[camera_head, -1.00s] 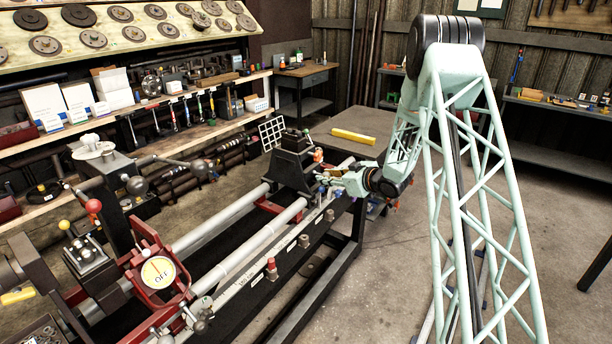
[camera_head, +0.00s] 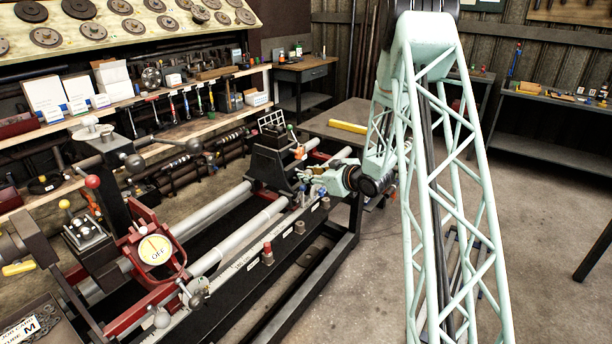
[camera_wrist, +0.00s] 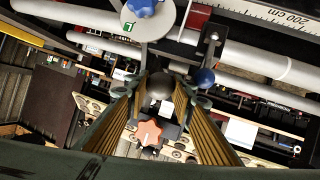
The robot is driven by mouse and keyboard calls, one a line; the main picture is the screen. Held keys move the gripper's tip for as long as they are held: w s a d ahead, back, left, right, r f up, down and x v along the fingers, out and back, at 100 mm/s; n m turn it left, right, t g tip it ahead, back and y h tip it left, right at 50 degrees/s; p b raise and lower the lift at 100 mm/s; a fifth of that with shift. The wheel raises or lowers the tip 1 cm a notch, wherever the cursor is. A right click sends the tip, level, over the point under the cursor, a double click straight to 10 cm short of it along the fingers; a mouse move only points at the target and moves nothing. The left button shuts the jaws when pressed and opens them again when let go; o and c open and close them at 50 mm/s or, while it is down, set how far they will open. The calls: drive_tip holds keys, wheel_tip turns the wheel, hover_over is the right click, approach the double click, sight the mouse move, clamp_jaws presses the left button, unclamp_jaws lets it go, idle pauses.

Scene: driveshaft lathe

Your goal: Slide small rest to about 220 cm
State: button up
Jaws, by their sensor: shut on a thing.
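The small rest (camera_head: 268,165) is a dark block with a slanted body, standing upright across the two grey bed rails of the lathe. My gripper (camera_head: 318,178) is at its right front side, low beside the bed's front rail. In the wrist view my two ridged, gold-padded fingers converge on a dark ball-ended handle (camera_wrist: 160,86) of the rest, and my gripper (camera_wrist: 160,94) is shut on it. An orange star knob (camera_wrist: 148,132) shows between the fingers. A blue knob (camera_wrist: 143,6) sits on a grey disc above. The scale strip (camera_wrist: 285,16) reads 200 cm at the upper right.
The red-framed unit with a dial marked OFF (camera_head: 155,250) stands at the left of the bed. A red knob (camera_head: 267,248) and several grey posts line the front bed beam. A table (camera_head: 338,125) with a yellow bar (camera_head: 348,127) stands behind.

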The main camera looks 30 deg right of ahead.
drive_tip(key=o, duration=0.9)
drive_tip(key=v, duration=1.2)
drive_tip(key=shift+r, duration=0.1)
